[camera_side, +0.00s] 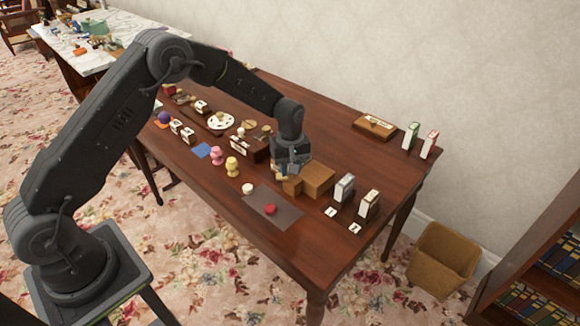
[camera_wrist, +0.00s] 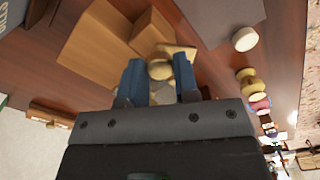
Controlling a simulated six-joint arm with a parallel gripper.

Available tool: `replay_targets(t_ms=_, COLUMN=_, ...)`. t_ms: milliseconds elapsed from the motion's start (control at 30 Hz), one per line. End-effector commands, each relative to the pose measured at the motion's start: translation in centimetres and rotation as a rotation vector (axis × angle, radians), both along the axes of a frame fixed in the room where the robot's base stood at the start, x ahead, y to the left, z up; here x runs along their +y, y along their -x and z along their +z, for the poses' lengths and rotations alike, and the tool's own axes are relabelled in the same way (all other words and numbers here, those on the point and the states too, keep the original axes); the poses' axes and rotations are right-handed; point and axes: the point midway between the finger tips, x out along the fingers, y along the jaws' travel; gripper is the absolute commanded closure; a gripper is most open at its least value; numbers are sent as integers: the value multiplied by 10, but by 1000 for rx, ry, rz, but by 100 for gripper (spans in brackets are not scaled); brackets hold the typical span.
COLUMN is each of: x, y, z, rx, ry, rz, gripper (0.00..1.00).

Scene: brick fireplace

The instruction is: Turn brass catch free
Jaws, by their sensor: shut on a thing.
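My gripper (camera_side: 283,172) is low over the table beside a small wooden box (camera_side: 318,179). In the wrist view its two blue fingers (camera_wrist: 158,66) are closed on a round, brass-coloured knob, which I take to be the brass catch (camera_wrist: 160,70). A flat, pale brass-coloured piece (camera_wrist: 178,50) shows just beyond the knob, near the box's smaller block (camera_wrist: 152,31). The larger wooden part of the box (camera_wrist: 98,48) lies to the left. The gripper hides most of the catch in the side view, and its turn angle is unclear.
A grey mat (camera_side: 283,213) with a red piece (camera_side: 270,209) lies in front. A white round piece (camera_side: 248,188), yellow figure (camera_side: 232,166) and pink figure (camera_side: 216,155) stand left. Upright card holders (camera_side: 369,204) stand right.

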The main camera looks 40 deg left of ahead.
Motion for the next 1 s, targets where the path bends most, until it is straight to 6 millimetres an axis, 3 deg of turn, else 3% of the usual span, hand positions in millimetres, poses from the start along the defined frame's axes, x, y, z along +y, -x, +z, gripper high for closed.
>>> replay_targets(t_ms=600, x=0, y=0, z=1, rx=-1, ry=0, rz=564, gripper=95)
replay_targets(t_ms=1000, x=0, y=0, z=1, rx=-1, ry=0, rz=776, gripper=95)
